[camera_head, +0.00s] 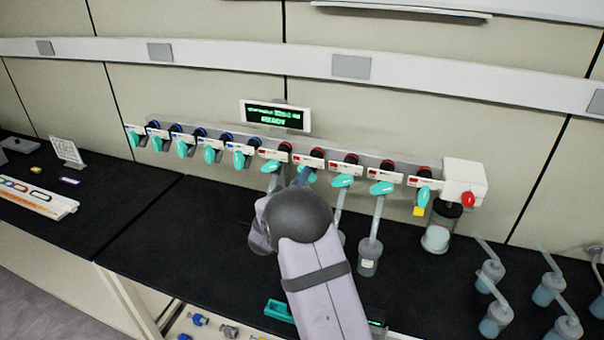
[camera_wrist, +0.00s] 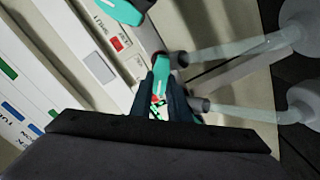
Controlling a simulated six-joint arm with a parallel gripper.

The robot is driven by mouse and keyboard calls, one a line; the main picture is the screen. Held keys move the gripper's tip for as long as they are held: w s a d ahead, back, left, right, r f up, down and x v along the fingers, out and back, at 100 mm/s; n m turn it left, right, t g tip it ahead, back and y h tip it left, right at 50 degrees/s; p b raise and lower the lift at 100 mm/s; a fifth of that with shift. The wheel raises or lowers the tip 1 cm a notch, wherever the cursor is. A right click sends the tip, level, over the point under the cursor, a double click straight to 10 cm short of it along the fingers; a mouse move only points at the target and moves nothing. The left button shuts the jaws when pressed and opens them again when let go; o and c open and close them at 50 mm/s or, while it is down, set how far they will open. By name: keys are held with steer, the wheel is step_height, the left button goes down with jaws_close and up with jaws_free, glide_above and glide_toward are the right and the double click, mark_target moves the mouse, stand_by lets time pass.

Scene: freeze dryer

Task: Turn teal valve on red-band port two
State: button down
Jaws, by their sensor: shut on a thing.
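A white manifold carries a row of ports with teal valves. The red-band ports are on its right half. My gripper (camera_head: 302,177) is at the second red-band port from the left and partly hides its teal valve (camera_head: 312,178). In the wrist view, my gripper's dark fingers (camera_wrist: 165,98) are shut on this teal valve (camera_wrist: 161,72), with its handle between them. A neighbouring teal valve (camera_wrist: 128,10) shows at the top of the wrist view. The red-band port labels (camera_head: 309,161) are small, and I cannot read them.
Blue-band ports (camera_head: 200,140) line the manifold's left half. Flasks hang close by, one at the right (camera_head: 369,258). A display (camera_head: 275,117) stands above the manifold. A white box with a red knob (camera_head: 468,199) is at the right end.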

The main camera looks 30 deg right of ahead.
steer(key=shift+f+n+p, duration=0.1)
steer(key=shift+n+p, duration=0.2)
steer(key=shift+n, duration=0.5)
steer(key=c, duration=1.7)
jaws_free()
steer(key=shift+b+v, duration=1.9)
steer(key=shift+v, duration=1.85)
